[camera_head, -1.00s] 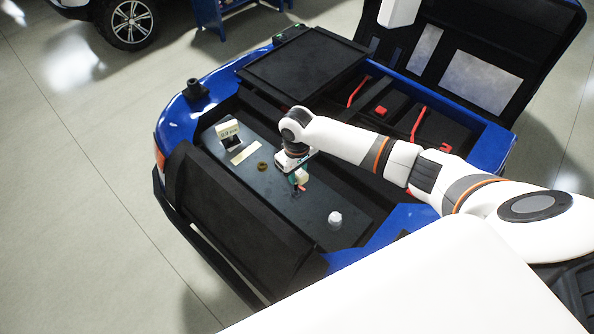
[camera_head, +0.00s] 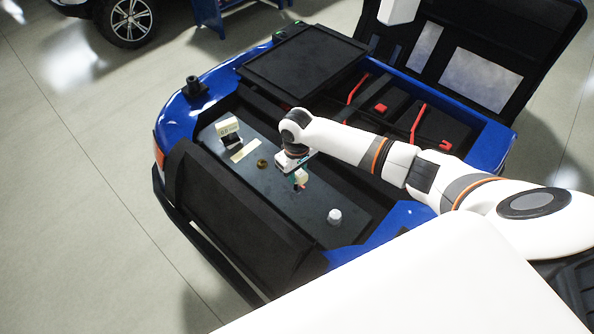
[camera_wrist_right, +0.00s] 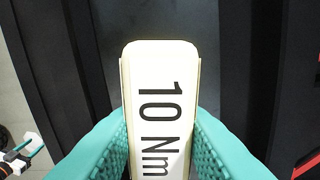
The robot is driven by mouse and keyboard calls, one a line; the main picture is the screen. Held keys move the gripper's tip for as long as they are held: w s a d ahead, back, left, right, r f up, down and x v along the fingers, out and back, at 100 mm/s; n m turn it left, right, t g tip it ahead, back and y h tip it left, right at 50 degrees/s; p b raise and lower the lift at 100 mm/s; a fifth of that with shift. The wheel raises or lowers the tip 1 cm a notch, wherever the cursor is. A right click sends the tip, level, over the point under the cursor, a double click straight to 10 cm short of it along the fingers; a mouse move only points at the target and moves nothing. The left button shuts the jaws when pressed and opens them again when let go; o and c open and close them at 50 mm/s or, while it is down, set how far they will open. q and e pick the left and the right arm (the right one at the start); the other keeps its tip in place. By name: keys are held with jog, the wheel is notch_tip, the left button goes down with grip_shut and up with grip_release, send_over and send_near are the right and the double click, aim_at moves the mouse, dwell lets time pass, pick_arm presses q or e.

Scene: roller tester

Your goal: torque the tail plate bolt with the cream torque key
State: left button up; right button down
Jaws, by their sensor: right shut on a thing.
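My right gripper (camera_head: 300,176) is over the dark plate (camera_head: 292,207) at the car's tail. In the right wrist view its teal fingers (camera_wrist_right: 160,150) are shut on the cream torque key (camera_wrist_right: 160,100), whose white face reads "10 Nm". In the head view the key is mostly hidden under the wrist, and a small red part shows below the fingers. The key's lower end and any bolt under it are too small or hidden, so contact cannot be told. My left gripper is not in the head view.
On the plate are a cream block (camera_head: 228,127) in a black holder, a cream strip (camera_head: 244,151), a brass-coloured round piece (camera_head: 262,163) and a white knob (camera_head: 334,216). A black panel (camera_head: 303,69) and dark bays with red straps (camera_head: 416,122) lie behind.

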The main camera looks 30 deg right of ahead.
jog(key=shift+f, duration=0.45)
dwell(0.6)
jog(key=shift+a+m+p, duration=0.1)
jog(key=shift+m+p, duration=0.4)
jog(key=shift+p, duration=0.1)
jog(key=shift+s+a+m+p, duration=0.1)
jog(key=shift+m+p, duration=1.3)
jog(key=shift+m, duration=0.2)
jog(key=shift+f+m, duration=0.1)
jog(key=shift+m, duration=0.3)
